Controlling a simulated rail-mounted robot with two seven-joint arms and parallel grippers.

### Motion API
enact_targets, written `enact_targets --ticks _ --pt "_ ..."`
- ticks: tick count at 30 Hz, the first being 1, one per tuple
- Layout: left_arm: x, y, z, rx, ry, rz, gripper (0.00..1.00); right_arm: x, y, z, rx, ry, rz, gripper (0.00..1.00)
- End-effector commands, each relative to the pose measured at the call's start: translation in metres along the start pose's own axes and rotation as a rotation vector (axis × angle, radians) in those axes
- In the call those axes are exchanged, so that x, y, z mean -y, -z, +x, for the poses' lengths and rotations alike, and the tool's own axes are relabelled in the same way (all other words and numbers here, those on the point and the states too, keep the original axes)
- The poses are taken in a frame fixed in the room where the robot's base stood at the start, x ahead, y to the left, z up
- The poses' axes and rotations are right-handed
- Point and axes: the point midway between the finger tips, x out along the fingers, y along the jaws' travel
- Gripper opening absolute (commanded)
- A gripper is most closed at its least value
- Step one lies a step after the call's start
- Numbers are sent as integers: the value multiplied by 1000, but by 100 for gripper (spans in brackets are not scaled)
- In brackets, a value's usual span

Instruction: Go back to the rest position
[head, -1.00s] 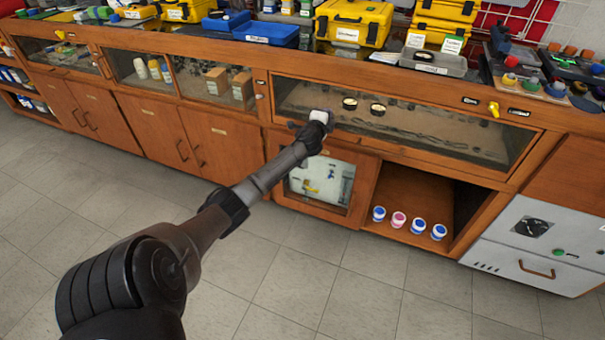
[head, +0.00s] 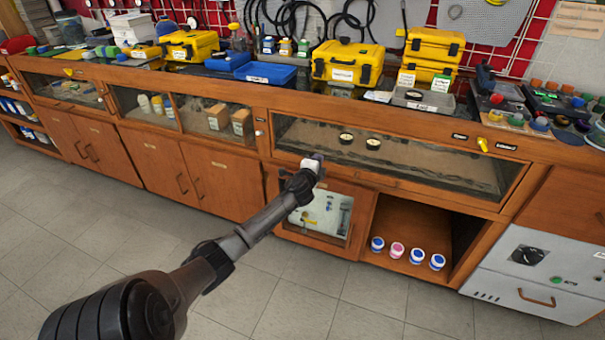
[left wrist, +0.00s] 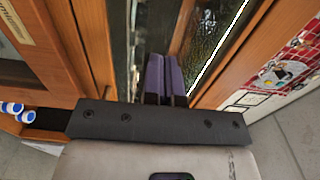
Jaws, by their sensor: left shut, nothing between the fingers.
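My left gripper (head: 313,160) reaches from the lower left toward the wooden bench front in the head view. Its tip is near the lower edge of the glass-fronted display compartment (head: 400,155), above the small glass door (head: 322,215). In the left wrist view the purple-grey fingers of the left gripper (left wrist: 162,78) are together, with nothing between them. They point toward a dark glass pane (left wrist: 220,45) framed in wood. I cannot tell whether they touch anything. My right gripper is in neither view.
An open shelf (head: 420,235) holds several small jars (head: 397,250) at its front edge. A grey cabinet (head: 530,265) stands at right. Yellow cases (head: 347,62) and a blue tray (head: 265,72) crowd the bench top. The tiled floor (head: 70,240) in front is clear.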

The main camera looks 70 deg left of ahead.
Motion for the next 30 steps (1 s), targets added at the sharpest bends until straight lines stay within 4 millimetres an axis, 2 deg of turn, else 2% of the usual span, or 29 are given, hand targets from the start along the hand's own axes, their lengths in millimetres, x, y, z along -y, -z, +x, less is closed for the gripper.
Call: enact_targets --ticks 1,6,12,19,30 --pt "3 0 -10 -2 -1 2 0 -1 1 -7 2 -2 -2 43" --pt "3 0 -42 -2 0 0 0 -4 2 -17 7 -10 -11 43" --pt "2 0 -68 -1 1 0 0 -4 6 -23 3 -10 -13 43" --pt "2 0 -81 0 3 1 0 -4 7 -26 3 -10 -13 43" --pt "0 -4 -82 26 -7 -46 0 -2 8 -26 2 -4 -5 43"
